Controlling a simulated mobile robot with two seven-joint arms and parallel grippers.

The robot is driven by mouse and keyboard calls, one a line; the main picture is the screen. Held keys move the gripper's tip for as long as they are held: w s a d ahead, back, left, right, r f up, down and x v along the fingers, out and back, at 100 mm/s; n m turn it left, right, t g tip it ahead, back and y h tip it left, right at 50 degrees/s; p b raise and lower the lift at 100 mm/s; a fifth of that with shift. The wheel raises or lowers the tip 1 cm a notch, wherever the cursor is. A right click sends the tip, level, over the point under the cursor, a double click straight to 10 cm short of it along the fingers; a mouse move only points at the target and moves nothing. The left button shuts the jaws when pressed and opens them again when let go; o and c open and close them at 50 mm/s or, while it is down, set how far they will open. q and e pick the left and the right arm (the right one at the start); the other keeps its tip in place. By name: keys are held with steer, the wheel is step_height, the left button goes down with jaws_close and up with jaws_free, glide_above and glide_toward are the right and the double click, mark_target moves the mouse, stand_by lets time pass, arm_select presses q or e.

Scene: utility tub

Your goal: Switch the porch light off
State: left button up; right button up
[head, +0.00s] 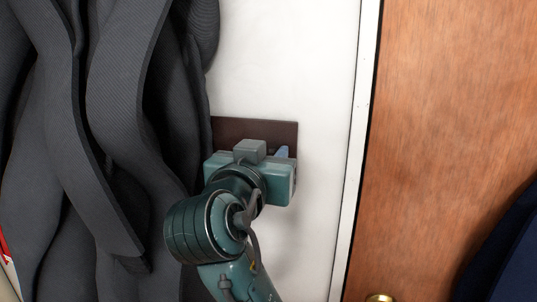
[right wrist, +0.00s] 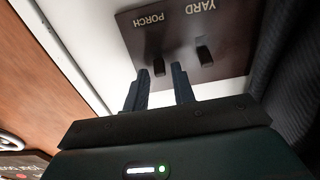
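A dark brown switch plate (head: 228,126) is on the white wall, partly hidden behind my right gripper (head: 270,157) in the head view. In the right wrist view the plate (right wrist: 183,33) appears upside down, with the labels PORCH and YARD. The porch switch (right wrist: 158,66) is a small dark lever beside the YARD lever (right wrist: 204,55). My right gripper (right wrist: 161,73) is open, its two dark blue fingers apart, with the porch lever showing in the gap between the tips. I cannot tell whether they touch it or which way the lever is set. My left gripper is not in view.
Dark grey hanging garments (head: 125,110) are close to the plate's left side in the head view. A white trim strip (head: 358,150) and a brown wooden door (head: 440,130) with a brass knob (head: 379,298) are to the right. Bare white wall lies above the plate.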

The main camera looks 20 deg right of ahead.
jaws_close()
